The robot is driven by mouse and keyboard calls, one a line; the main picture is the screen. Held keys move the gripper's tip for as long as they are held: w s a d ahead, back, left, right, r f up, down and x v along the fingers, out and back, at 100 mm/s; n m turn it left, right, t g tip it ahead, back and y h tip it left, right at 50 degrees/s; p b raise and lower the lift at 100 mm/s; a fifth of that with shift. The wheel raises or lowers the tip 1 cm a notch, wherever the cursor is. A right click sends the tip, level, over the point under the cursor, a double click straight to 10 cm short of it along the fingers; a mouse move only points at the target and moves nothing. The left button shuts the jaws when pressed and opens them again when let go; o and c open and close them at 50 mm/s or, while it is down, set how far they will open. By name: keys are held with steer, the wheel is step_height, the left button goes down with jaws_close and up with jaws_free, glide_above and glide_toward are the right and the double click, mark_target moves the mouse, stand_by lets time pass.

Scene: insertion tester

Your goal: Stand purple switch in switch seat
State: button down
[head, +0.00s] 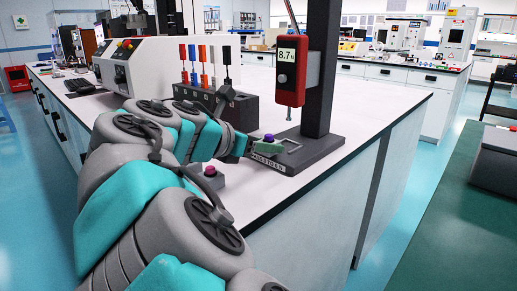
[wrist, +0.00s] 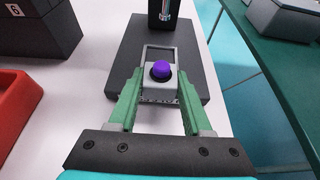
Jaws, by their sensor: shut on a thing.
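The purple switch, a light grey block with a round purple button (wrist: 161,70), is between the green fingers of my gripper (wrist: 160,88), which is shut on it. The switch looks upright, button up. In the head view the purple button (head: 269,138) shows above my gripper (head: 266,148). The switch seat (wrist: 160,47), a grey rectangular frame on the tester's dark base plate, shows just beyond the switch; it also shows in the head view (head: 292,146). The switch overlaps the seat's near part in the wrist view. Its underside is hidden, so I cannot tell whether it touches.
The tester's dark column (head: 320,75) carries a red force gauge (head: 291,70) above the plate. A dark rack (head: 235,108) with coloured tools stands behind my arm. Another grey switch with a magenta button (head: 209,171) is near my arm. A red tray (wrist: 22,92) lies left.

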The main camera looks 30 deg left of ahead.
steer(key=shift+w+d+r+p, duration=0.1)
steer(key=shift+w+r+p, duration=0.05)
steer(key=shift+w+p, duration=0.3)
steer(key=shift+w+d+p, duration=0.25)
steer(key=shift+w+p, duration=0.5)
steer(key=shift+w, duration=0.1)
steer(key=shift+w+d+p, duration=0.25)
steer(key=shift+w+p, duration=0.45)
steer(key=shift+w, duration=0.15)
steer(key=shift+w+d+p, duration=0.2)
steer(key=shift+w+p, duration=0.25)
steer(key=shift+w, duration=0.2)
steer(key=shift+w+d+p, duration=0.15)
steer(key=shift+w+p, duration=0.25)
steer(key=shift+w, duration=0.2)
steer(key=shift+s+p, duration=0.15)
steer(key=shift+p, duration=0.25)
steer(key=shift+f, duration=0.5)
